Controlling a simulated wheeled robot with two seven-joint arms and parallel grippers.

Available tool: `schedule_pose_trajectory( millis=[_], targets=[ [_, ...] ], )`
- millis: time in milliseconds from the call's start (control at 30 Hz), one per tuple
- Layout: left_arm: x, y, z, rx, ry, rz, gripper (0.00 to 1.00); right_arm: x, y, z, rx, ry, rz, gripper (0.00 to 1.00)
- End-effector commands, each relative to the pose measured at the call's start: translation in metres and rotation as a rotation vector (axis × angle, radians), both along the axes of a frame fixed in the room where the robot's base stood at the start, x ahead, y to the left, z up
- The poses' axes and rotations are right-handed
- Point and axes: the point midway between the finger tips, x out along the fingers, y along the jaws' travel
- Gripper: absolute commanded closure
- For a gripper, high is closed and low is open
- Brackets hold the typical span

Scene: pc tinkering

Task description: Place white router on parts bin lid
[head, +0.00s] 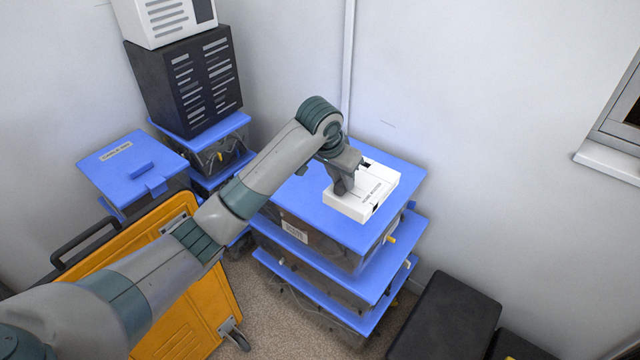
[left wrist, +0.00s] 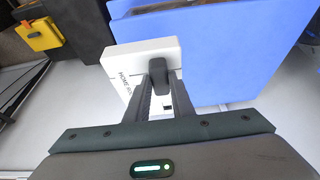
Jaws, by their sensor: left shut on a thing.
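The white router (head: 372,193) is a flat white box with dark lettering. In the head view it is over the blue lid (head: 315,212) of the top bin in a stack of clear parts bins. I cannot tell whether it touches the lid. My left gripper (head: 345,183) is shut on the router's left side. In the left wrist view the router (left wrist: 140,62) shows between and behind the gripper's fingers (left wrist: 158,85), with the blue lid (left wrist: 225,50) beside it. My right gripper is in neither view.
A black vented case (head: 188,82) with a white unit (head: 165,18) on top stands at the back left. A blue-lidded bin (head: 128,165) and a yellow wheeled case (head: 190,300) are at the left. A black box (head: 448,318) stands on the floor at right.

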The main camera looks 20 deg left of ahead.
Motion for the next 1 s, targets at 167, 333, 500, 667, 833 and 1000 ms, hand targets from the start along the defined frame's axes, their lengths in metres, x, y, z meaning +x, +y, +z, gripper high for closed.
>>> schedule_pose_trajectory(
  millis=[167, 333, 500, 667, 833, 1000],
  targets=[
    [0.021, 0.027, -0.017, 0.001, 0.002, 0.004, 1.0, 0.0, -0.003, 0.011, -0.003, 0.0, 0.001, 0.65],
    [0.042, 0.052, -0.036, 0.002, 0.001, 0.005, 1.0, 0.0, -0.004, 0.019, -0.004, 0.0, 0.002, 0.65],
    [0.056, 0.067, -0.05, 0.0, 0.0, 0.002, 1.0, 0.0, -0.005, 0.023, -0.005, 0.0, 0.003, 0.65],
    [0.06, 0.073, -0.055, -0.001, -0.001, 0.001, 1.0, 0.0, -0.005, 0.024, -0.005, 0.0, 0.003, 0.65],
    [0.061, 0.073, -0.055, -0.001, -0.002, 0.001, 1.0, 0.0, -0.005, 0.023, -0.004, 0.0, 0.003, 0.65],
    [0.06, 0.073, -0.057, -0.001, -0.002, 0.001, 1.0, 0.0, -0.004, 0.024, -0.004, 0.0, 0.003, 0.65]
  ],
)
